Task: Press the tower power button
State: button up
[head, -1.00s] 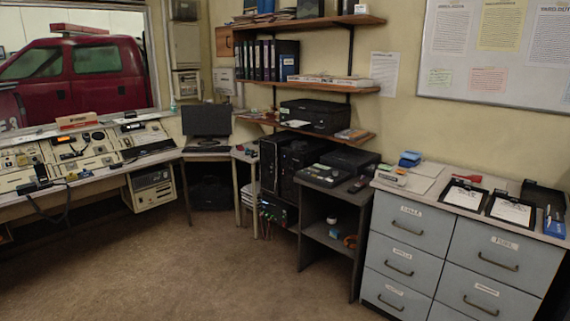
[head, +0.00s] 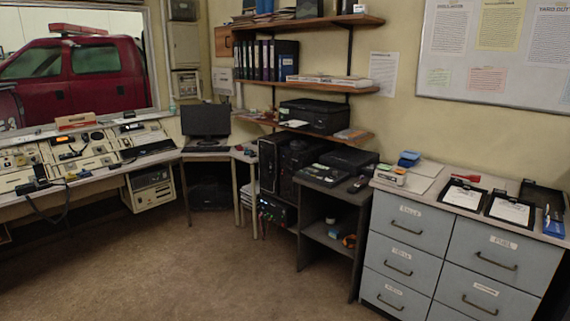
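A black tower case (head: 268,165) stands on its end beside the desk, left of the low dark stand. A second dark case (head: 297,160) stands close to its right. A beige computer case (head: 151,189) hangs or sits under the long console at the left. No power button can be made out on any of them at this distance, and I cannot tell which case is the tower meant. My gripper is not in view.
The brown floor (head: 200,270) is clear in front of the console (head: 85,150) and cases. A dark unit with cables (head: 277,211) sits below the towers. The low stand (head: 330,215) and grey drawer cabinet (head: 405,222) bound the right side.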

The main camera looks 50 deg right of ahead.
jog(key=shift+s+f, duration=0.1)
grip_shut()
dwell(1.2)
